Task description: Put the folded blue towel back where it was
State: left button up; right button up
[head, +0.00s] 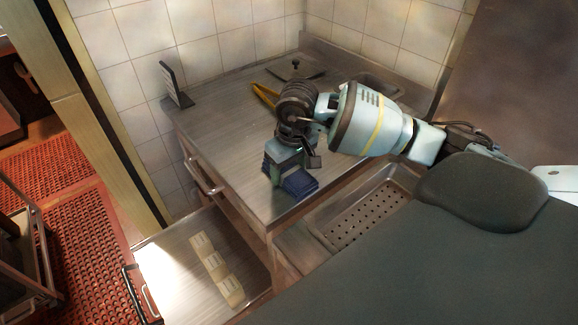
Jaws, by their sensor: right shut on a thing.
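The folded blue towel (300,184) is at the front part of the steel counter (235,120), near its front edge. My right gripper (285,168) comes in from the right and points down at the towel. It is shut on the towel, and its body hides the towel's upper part. I cannot tell whether the towel rests on the counter or is held just above it. My left gripper is not in view.
An open drawer (180,262) with several pale packets juts out at lower left. A dark upright stand (174,84) is at the counter's left edge. A yellow-handled item (263,95) and a flat dark lidded piece (296,70) lie behind my gripper. A perforated pan (365,212) is at right.

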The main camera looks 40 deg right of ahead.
aim_at(293, 174)
jog(key=o, duration=0.9)
jog(key=shift+f, duration=0.1)
jog(key=shift+o, duration=0.2)
notch_tip(293, 174, up, 12)
jog(key=s, duration=0.1)
jog(key=shift+s, duration=0.25)
